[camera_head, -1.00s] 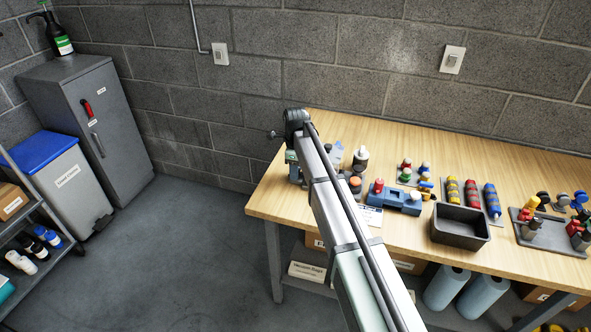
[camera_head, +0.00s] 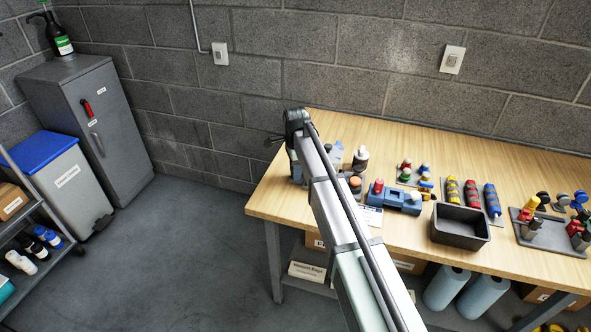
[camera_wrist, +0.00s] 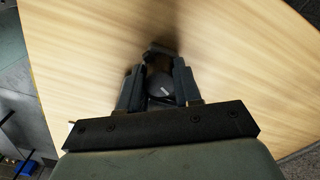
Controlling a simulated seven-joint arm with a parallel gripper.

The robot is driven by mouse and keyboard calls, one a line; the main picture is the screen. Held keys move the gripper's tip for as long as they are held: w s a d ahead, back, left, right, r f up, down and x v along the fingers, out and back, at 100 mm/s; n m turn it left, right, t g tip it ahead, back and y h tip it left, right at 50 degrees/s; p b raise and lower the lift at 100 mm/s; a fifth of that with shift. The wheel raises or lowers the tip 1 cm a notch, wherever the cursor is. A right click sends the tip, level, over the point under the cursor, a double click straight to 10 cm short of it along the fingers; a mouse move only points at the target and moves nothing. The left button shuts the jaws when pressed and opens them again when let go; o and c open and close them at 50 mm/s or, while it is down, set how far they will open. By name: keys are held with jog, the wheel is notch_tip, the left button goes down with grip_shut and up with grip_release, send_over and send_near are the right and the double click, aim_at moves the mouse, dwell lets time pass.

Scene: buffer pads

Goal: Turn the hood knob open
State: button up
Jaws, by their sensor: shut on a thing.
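In the wrist view a dark round knob with a short pale mark on its face (camera_wrist: 158,86) sits between the two fingers of my gripper (camera_wrist: 160,76). The fingers are shut on it from both sides. It lies over the pale wood of the bench (camera_wrist: 90,50); its base and any fixture under it are hidden or in shadow. I cannot read a label that names it the hood knob. In the head view my arm crosses the bench's left end and hides the knob and the fingertips.
Bottles (camera_head: 360,158), a blue fixture with a red knob (camera_head: 398,199), a black tray (camera_head: 460,226) and several coloured parts stand right of my arm on the bench (camera_head: 268,200). A grey cabinet (camera_head: 130,130) and a blue-lidded bin (camera_head: 70,180) stand left. Floor between is clear.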

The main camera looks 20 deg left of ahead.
dwell(0.4)
jog(key=o, duration=1)
jog(key=shift+o, duration=0.2)
jog(key=shift+r, duration=0.1)
notch_tip(320, 180, up, 14)
jog(key=shift+f, duration=0.2)
